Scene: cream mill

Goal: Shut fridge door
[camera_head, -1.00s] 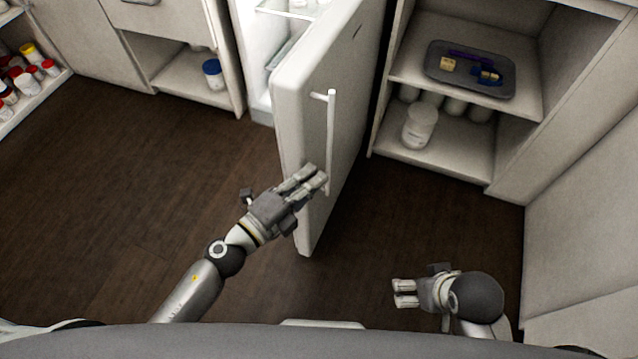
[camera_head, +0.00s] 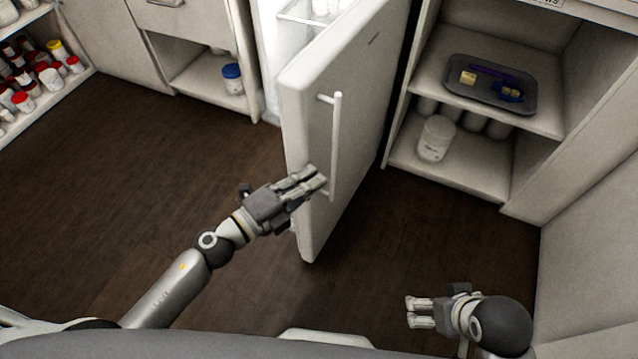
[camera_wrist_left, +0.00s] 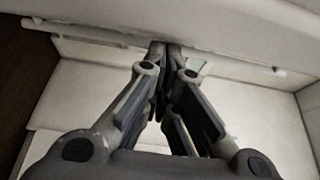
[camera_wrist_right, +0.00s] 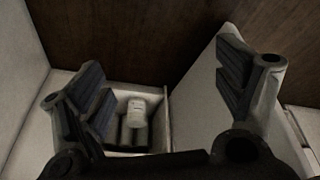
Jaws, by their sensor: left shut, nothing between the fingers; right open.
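The white fridge door (camera_head: 362,110) stands wide open in the head view, its handled face turned to the right. Its long bar handle (camera_head: 335,140) runs upright near the free edge. The lit fridge interior (camera_head: 285,45) shows behind the door. My left gripper (camera_head: 320,180) is shut and empty, its fingertips at the lower part of the handle; I cannot tell if they touch. In the left wrist view its closed fingertips (camera_wrist_left: 165,50) overlap the handle bar (camera_wrist_left: 100,35). My right gripper (camera_head: 412,312) is open and empty, low on the right, apart from the door.
An open cabinet to the right holds a grey tray (camera_head: 525,92) and a white jar (camera_head: 436,138). A shelf at the far left holds several bottles (camera_head: 50,78). A blue-lidded jar (camera_head: 232,80) stands in a low cabinet. The dark floor (camera_head: 120,170) left of the door is clear.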

